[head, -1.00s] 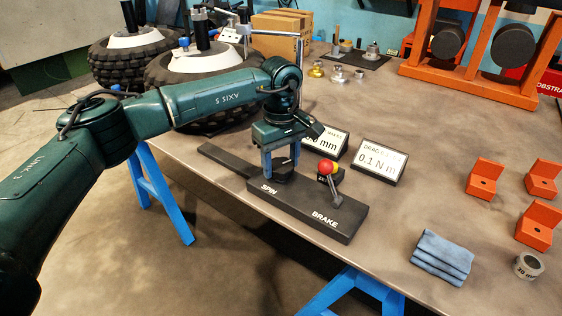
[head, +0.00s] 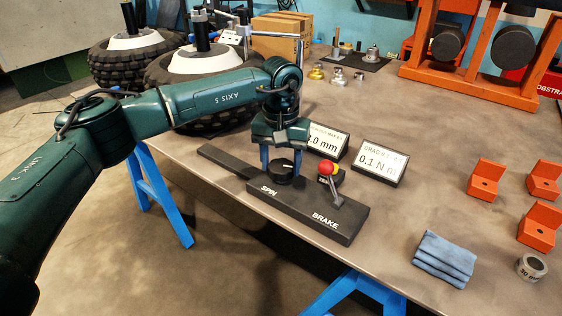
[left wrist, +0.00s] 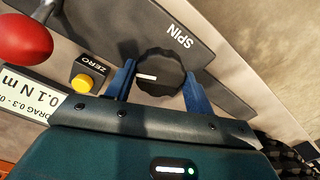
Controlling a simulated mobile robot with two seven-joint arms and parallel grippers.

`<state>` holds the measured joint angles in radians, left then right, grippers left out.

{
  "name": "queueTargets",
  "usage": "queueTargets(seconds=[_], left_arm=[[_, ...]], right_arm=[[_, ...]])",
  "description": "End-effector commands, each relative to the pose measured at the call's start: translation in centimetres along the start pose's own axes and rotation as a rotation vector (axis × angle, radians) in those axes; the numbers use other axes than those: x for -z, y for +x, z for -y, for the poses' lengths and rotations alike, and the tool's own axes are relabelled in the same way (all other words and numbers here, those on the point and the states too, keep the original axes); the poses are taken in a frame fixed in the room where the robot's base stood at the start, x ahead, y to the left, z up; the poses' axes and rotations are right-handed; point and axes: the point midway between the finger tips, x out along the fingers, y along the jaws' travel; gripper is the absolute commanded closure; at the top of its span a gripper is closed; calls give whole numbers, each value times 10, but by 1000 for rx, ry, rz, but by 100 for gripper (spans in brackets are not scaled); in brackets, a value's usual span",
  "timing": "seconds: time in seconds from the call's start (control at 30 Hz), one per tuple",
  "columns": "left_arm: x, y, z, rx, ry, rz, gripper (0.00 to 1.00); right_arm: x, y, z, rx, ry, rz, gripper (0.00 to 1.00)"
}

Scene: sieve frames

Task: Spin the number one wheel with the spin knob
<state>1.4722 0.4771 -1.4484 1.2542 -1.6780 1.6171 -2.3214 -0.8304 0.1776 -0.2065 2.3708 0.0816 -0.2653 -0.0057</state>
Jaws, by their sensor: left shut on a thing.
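The black spin knob (head: 284,179) stands on the SPIN end of a black control box on the table. In the left wrist view, the knob (left wrist: 158,76) has a scalloped rim and a white pointer mark. My left gripper (head: 281,168) points down with one blue finger on either side of the knob, shut on it. Two treaded wheels with white hubs, a near one (head: 207,62) and a far one (head: 128,43), stand at the back left. I cannot read which is number one. My right gripper is not in view.
The red-tipped brake lever (head: 326,169) and yellow ZERO button (left wrist: 82,83) are close beside the knob. Two displays stand behind, one partly hidden, the other (head: 379,161) reading 0.1 N m. Orange brackets (head: 486,179) and a blue cloth (head: 444,259) lie right.

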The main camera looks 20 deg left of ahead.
Motion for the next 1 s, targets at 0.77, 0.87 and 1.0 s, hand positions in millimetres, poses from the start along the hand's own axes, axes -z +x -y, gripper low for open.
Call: queueTargets(seconds=[0.77,0.87,1.0], left_arm=[[1,-2,0,-2,85,-3,45],[1,-1,0,-2,85,-3,37],[0,-1,0,-1,85,-2,26]], right_arm=[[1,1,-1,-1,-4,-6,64],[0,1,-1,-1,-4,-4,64],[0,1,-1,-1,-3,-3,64]])
